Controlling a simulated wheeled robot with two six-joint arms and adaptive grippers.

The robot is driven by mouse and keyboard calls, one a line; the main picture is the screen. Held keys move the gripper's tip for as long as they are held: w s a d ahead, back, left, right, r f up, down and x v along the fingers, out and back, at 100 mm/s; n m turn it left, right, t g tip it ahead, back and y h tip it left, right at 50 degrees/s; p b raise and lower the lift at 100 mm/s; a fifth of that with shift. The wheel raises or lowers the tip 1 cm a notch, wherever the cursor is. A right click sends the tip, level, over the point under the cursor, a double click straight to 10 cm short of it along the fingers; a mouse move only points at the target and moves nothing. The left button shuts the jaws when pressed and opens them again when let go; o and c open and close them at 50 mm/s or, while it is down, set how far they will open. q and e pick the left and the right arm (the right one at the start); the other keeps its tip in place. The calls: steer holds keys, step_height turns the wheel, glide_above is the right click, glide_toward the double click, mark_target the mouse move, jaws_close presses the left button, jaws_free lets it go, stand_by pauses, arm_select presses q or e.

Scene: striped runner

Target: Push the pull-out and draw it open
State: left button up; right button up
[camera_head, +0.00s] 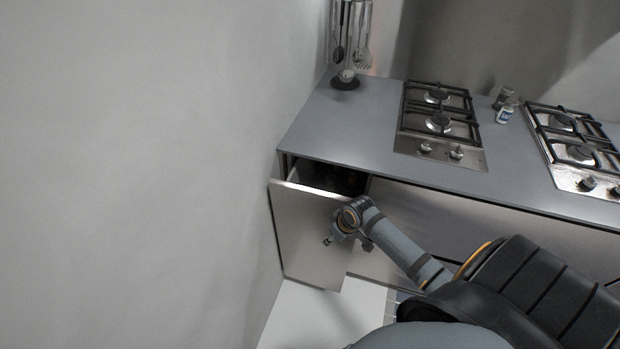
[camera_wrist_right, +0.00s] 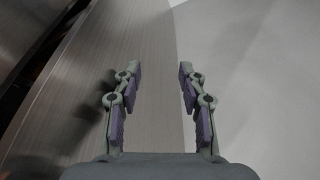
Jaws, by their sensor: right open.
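The pull-out (camera_head: 300,230) is at the left end of the counter, with a flat metal front. It stands partly open: its front is out from the cabinet and a dark gap (camera_head: 325,174) shows behind its top edge. My right gripper (camera_head: 347,238) is in front of the panel near its right side. In the right wrist view the gripper (camera_wrist_right: 159,72) is open with nothing between its fingers, and a brushed metal surface (camera_wrist_right: 148,50) lies beyond them. Whether the fingers touch the panel I cannot tell. My left gripper is out of view.
The grey counter (camera_head: 345,130) carries two gas hobs (camera_head: 440,122) (camera_head: 575,150), small jars (camera_head: 504,115) and a utensil stand (camera_head: 346,82). A plain wall (camera_head: 140,170) is close on the left. Other metal fronts (camera_head: 440,212) lie to the right. Pale floor shows below.

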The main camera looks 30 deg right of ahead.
step_height(320, 180, up, 8)
steer(key=w+a+f+n, duration=0.1)
steer(key=a+n, duration=0.1)
step_height(320, 180, up, 16)
steer(key=n+y, duration=0.2)
steer(key=n, duration=0.1)
glide_above(316, 191)
steer(key=s+d, duration=0.2)
steer(key=s, duration=0.1)
steer(key=shift+s+d+p, duration=0.15)
steer(key=shift+d+p, duration=0.05)
steer(key=shift+p, duration=0.15)
steer(key=x, duration=0.9)
steer(key=shift+f, duration=0.3)
jaws_close()
